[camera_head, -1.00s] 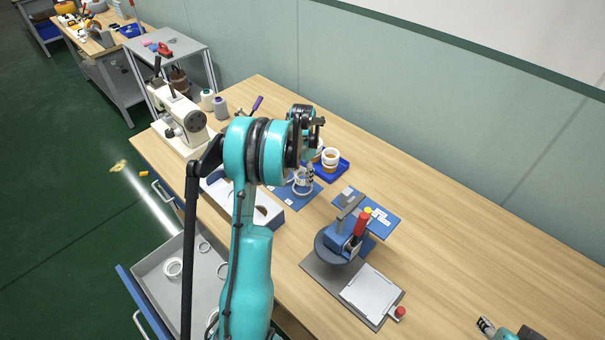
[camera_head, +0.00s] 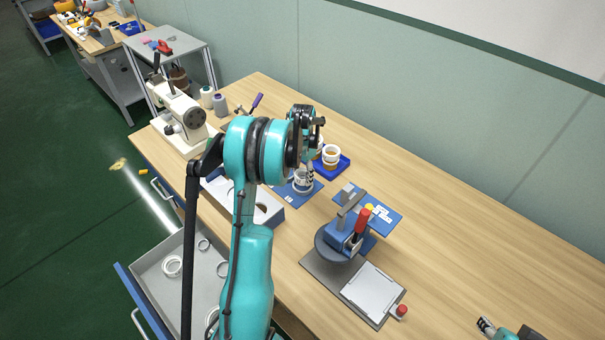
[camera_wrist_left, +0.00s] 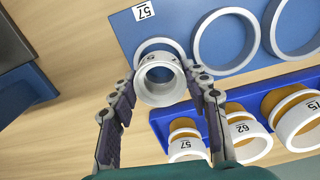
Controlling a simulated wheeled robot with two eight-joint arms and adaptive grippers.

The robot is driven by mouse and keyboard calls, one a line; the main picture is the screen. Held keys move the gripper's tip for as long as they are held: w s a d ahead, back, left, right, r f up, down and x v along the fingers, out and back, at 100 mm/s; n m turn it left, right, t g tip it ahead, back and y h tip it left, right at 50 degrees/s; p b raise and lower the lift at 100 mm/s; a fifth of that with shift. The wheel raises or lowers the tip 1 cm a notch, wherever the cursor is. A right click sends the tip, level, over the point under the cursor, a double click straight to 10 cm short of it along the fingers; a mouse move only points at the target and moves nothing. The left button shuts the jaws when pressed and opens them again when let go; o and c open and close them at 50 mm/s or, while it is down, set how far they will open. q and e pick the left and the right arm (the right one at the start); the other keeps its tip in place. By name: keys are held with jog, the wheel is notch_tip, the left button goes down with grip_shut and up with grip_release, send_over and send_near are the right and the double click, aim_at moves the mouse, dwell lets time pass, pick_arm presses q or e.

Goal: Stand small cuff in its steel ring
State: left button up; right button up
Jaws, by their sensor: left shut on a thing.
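My left gripper (camera_wrist_left: 160,82) is shut on the small white cuff (camera_wrist_left: 161,98), pointing down at the blue ring board (camera_wrist_left: 182,17). The cuff's open end faces the wrist camera. The small steel ring (camera_wrist_left: 154,42) lies on the board by the "57" label; its upper arc shows behind the cuff and the rest is hidden. I cannot tell whether the cuff is inside the ring or above it. In the head view the board (camera_head: 314,187) is partly behind my left gripper (camera_head: 307,176). My right gripper (camera_head: 486,326) shows only partly at the bottom right.
Two larger rings (camera_wrist_left: 224,69) lie beside the small one. A blue tray (camera_wrist_left: 160,117) holds several white cuffs on tan cores, close to the left fingers. A press with a red handle (camera_head: 361,221) stands to the right. The table's far right is clear.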

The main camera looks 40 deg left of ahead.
pick_arm(q)
jog(key=shift+f+b, duration=0.3)
jog(key=shift+f, duration=0.2)
jog(key=shift+f, duration=0.15)
jog(key=shift+f+b, duration=0.7)
jog(key=shift+f, duration=0.1)
jog(key=shift+r, duration=0.25)
dwell(0.6)
dwell(0.9)
jog(key=o, duration=1.3)
